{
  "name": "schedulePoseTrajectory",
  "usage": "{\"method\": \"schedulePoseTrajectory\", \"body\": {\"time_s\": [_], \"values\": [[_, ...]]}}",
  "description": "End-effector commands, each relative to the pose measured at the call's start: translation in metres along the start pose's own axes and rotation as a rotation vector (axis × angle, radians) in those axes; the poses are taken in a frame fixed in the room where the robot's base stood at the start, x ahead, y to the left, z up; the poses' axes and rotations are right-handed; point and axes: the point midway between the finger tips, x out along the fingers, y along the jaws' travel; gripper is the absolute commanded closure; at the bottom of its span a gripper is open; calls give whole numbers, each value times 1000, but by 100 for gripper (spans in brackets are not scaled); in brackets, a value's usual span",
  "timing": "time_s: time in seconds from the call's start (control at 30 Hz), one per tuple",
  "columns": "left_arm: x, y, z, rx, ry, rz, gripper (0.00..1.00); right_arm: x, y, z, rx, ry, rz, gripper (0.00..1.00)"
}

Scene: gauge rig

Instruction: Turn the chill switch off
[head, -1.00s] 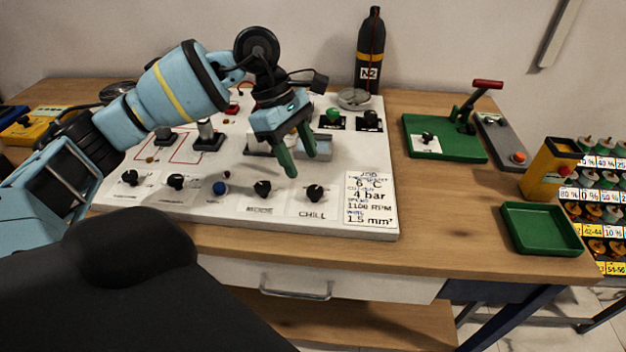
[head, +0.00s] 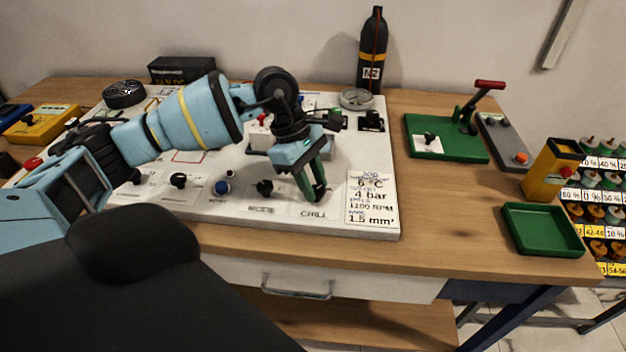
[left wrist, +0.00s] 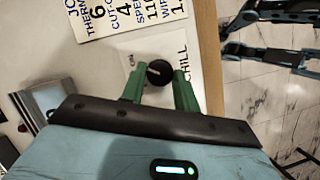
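The chill switch is a round black knob (left wrist: 158,73) on the white panel (left wrist: 205,20), beside the printed word CHILL. A small ON label (left wrist: 131,61) is left of it in the left wrist view. A pale mark shows on the knob, toward the ON side. My left gripper (left wrist: 159,84) is open, with one green finger on each side of the knob; I cannot tell whether they touch it. In the head view the left gripper (head: 313,194) points down just above the CHILL label, and its fingers hide the knob.
A job card (head: 371,198) lies right of the switch. A green lever fixture (head: 445,145) and green tray (head: 542,230) stand right on the table (head: 440,225), with bare wood between.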

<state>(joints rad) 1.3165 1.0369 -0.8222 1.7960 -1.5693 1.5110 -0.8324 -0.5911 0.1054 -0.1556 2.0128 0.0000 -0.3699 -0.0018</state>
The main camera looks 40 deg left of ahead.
Motion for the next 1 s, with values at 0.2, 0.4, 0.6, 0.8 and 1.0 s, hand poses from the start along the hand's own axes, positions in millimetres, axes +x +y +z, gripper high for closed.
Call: {"method": "schedulePoseTrajectory", "body": {"time_s": [0.2,0.4,0.6,0.8,1.0], "values": [[0,0,0,0,0,0,92,0,0,0,-1,-1,0,59],[-1,0,0,-19,0,8,92,0,0,0,-1,0,0,59],[-1,-2,0,-96,0,41,92,-2,1,-4,-2,5,1,59],[-2,-3,1,-239,-1,101,92,-4,1,-10,-3,14,2,59],[-2,-5,2,-413,-1,173,92,-8,1,-17,-5,25,3,59]]}}
